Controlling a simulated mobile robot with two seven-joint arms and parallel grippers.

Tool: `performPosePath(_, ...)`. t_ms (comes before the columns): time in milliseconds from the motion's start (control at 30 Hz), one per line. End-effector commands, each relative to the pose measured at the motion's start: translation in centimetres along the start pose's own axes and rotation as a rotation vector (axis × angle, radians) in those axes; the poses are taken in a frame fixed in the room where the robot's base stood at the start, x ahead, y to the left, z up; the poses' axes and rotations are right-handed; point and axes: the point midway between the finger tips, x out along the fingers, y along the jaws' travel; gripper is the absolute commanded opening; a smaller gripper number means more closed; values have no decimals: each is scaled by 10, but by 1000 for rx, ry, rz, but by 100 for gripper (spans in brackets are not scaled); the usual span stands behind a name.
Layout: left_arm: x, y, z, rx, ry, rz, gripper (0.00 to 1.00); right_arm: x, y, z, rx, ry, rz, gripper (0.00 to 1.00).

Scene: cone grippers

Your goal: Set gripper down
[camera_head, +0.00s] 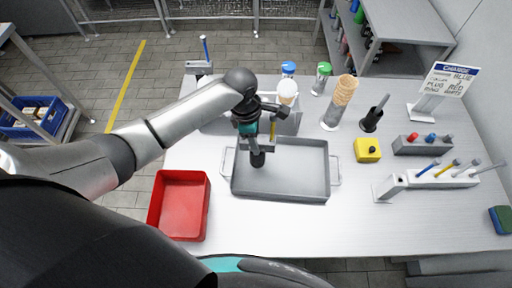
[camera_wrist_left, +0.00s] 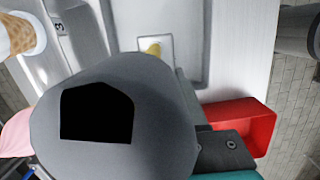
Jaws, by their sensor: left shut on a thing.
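My left gripper (camera_head: 256,147) is over the left part of the grey metal tray (camera_head: 310,190), pointing down. It is shut on a dark, stubby piece (camera_head: 258,160) whose lower end shows below the fingers. I cannot tell whether this piece touches the tray floor or hangs just above it. In the left wrist view a large grey rounded body (camera_wrist_left: 150,75) with a black patch fills the middle and hides the fingertips. My right gripper is in neither view.
A red bin (camera_head: 180,205) stands left of the tray. Behind the tray are a white-topped cone (camera_head: 287,92), stacked cones (camera_head: 344,90) and capped bottles. At right are a yellow button box (camera_head: 367,150), a grey control box (camera_head: 423,145) and a white rack (camera_head: 430,178).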

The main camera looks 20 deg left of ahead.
Motion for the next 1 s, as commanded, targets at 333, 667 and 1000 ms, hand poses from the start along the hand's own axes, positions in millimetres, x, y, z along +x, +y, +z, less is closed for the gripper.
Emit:
performPosePath(333, 39, 0, -5, 1, -1, 2, 0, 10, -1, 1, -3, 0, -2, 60)
performPosePath(667, 41, 0, -6, 0, -1, 0, 0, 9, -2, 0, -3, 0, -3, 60)
performPosePath(1000, 42, 0, -6, 0, 1, 0, 72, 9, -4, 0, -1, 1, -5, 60)
